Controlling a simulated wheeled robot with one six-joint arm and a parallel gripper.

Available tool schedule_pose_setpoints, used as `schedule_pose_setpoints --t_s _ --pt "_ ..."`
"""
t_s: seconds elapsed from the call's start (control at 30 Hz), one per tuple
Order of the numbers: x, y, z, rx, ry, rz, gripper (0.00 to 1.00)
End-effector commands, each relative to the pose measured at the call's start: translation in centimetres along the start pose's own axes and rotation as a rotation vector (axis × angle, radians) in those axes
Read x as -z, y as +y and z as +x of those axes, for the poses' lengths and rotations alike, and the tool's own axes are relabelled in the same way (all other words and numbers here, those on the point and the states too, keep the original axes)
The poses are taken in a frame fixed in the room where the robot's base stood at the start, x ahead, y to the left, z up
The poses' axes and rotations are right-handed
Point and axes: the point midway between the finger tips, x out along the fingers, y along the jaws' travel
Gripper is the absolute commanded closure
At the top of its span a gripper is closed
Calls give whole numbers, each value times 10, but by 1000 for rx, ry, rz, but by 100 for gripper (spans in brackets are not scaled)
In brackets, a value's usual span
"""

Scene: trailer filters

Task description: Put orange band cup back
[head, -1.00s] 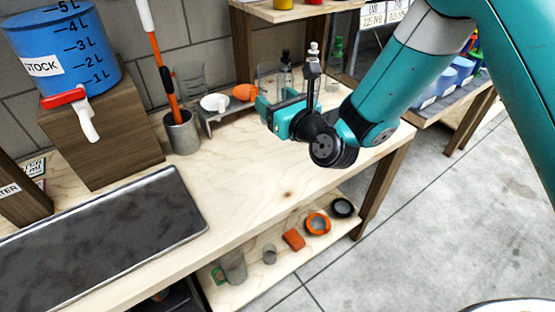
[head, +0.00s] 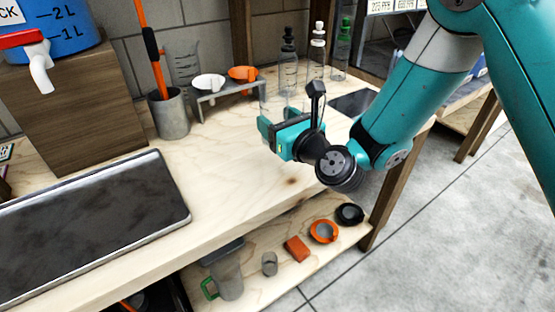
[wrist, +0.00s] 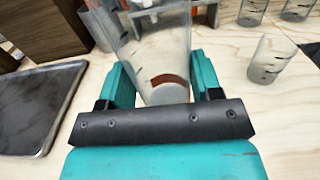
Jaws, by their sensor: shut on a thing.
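In the wrist view, a clear cup (wrist: 150,55) with an orange-red band (wrist: 168,79) is between the two teal fingers of my gripper (wrist: 155,85). The gripper is shut on the cup. In the head view my gripper (head: 272,132) is above the right part of the wooden bench (head: 225,165). There the cup is mostly hidden by the gripper and hard to make out. Whether the cup's base touches the bench is not clear.
A dark tray (head: 80,225) lies at left. A metal holder (head: 170,115) and a rack (head: 230,92) with white and orange funnels stand behind. Several bottles (head: 317,55) and a dark pad (head: 350,102) are at back right. Another clear cup (wrist: 268,60) stands right of the held one.

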Motion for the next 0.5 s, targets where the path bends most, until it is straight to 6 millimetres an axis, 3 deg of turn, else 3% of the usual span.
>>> schedule_pose_setpoints --t_s 0.03,0.17,0.5 --pt "10 0 0 -1 -2 0 74" --pt "14 1 0 -2 -2 0 74" --pt "53 2 1 -3 -2 0 74"
